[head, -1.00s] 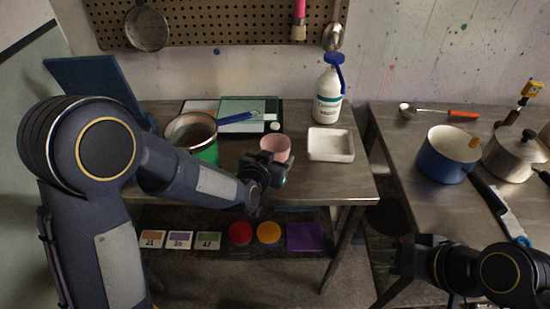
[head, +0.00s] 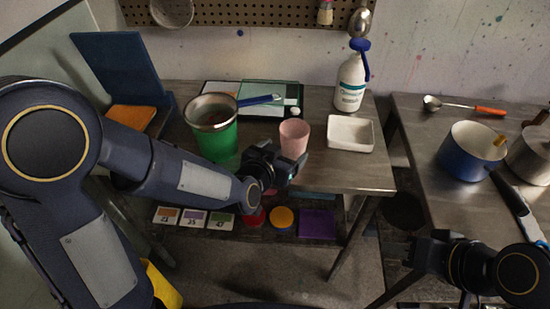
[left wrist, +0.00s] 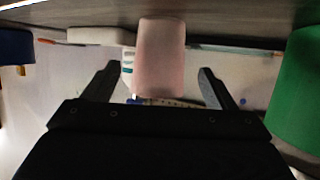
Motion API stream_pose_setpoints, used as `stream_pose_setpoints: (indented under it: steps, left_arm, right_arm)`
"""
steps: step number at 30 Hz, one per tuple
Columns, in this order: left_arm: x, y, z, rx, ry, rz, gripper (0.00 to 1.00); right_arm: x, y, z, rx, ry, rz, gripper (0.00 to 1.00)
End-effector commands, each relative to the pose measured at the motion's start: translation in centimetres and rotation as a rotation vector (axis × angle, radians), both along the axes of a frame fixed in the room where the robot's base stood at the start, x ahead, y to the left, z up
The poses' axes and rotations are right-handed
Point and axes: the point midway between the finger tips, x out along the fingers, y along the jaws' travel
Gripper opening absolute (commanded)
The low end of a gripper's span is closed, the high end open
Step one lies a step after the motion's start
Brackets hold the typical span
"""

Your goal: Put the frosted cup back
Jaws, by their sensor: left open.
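The frosted cup (head: 294,138) is pale pink and stands upright near the front of the left steel table. My left gripper (head: 279,164) is open, low and just in front of the cup, slightly to its left. In the left wrist view, which looks upside down, the cup (left wrist: 160,50) shows between the two spread fingers of the gripper (left wrist: 158,72). The fingers look clear of its sides; I cannot tell how deep the cup is between them. My right gripper (head: 423,254) is low at the right, away from the cup, and its jaws are unclear.
A green bucket (head: 214,140) stands left of the cup, also close in the left wrist view (left wrist: 297,92). A white tray (head: 350,133) is to its right, with a white bottle (head: 350,84) behind. A blue pot (head: 470,155) stands on the right table. Colour cards and discs lie on the lower shelf.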

Motion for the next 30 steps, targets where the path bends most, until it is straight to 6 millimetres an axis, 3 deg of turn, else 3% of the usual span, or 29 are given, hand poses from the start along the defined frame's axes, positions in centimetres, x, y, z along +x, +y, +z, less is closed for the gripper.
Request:
stream_pose_setpoints:
  steps: [3, 9, 17, 20, 25, 30]
  left_arm:
    - [-2.1, 0.8, 1.1, -0.002, -0.001, -0.001, 0.79]
    - [-4.0, 1.7, 1.9, 0.0, 0.0, -0.001, 0.79]
    - [-4.5, 1.9, 2.0, -0.003, 0.004, 0.001, 0.79]
    - [-4.7, 2.9, 2.4, -0.036, 0.041, 0.008, 0.79]
    - [-7.2, 7.3, 3.9, -0.163, 0.224, 0.036, 0.79]
    - [-13.5, 12.9, 4.7, -0.244, 0.452, 0.099, 0.79]
  right_arm:
    - [0.0, 0.0, 0.1, 0.0, 0.0, 0.0, 0.36]
    - [0.0, 0.0, 0.4, 0.0, 0.0, 0.0, 0.36]
    - [0.0, 0.0, 0.4, 0.0, 0.0, 0.0, 0.36]
    - [0.0, 0.0, 0.4, 0.0, 0.0, 0.0, 0.36]
    - [0.0, 0.0, 0.4, 0.0, 0.0, 0.0, 0.36]
    - [0.0, 0.0, 0.4, 0.0, 0.0, 0.0, 0.36]
